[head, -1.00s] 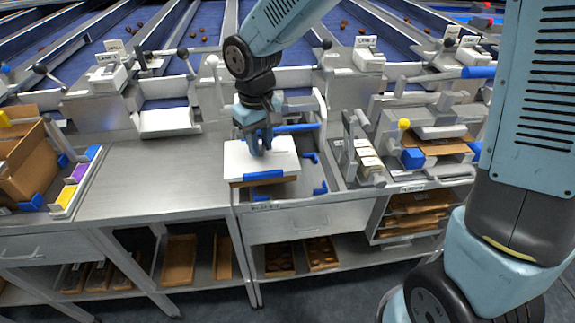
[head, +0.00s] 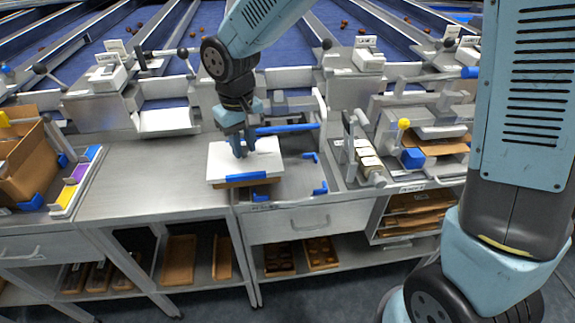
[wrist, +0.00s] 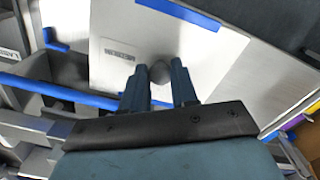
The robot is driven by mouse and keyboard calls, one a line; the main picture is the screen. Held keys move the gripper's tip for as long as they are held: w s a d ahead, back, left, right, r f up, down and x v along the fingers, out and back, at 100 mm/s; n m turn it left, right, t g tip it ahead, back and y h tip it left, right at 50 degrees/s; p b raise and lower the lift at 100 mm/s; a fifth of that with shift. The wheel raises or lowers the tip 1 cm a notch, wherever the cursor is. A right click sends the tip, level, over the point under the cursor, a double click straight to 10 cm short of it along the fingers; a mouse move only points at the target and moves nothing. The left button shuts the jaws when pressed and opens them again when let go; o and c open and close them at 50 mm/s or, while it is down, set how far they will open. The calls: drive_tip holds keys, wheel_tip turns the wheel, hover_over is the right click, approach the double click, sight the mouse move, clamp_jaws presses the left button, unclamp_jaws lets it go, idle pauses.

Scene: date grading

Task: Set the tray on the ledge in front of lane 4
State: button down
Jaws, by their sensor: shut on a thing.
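My gripper (head: 242,148) is shut on the knob (wrist: 161,72) of the tray. The tray (head: 222,163) has a flat white top, a brown body beneath and a blue strip along its front edge. It is held roughly level over the left part of the metal fixture with blue corner stops; any gap beneath is hard to judge. In the wrist view the tray's white top (wrist: 112,70) bears a small printed label. A pale ledge (head: 167,121) stands before a lane at left of centre. The lane signs (head: 110,57) are too small to read surely.
The steel bench top (head: 140,180) left of the tray is bare. A brown box (head: 25,165) and coloured strips stand at far left. Lever posts (head: 183,53) rise along the lane ends.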

drive_tip(key=s+a, duration=0.2)
drive_tip(key=a, duration=0.7)
drive_tip(key=shift+a, duration=0.35)
idle(0.4)
drive_tip(key=shift+a, duration=0.15)
drive_tip(key=s+a, duration=0.2)
drive_tip(key=a, duration=0.7)
idle(0.9)
drive_tip(key=shift+f, duration=2.6)
idle(1.1)
drive_tip(key=c, duration=0.8)
unclamp_jaws()
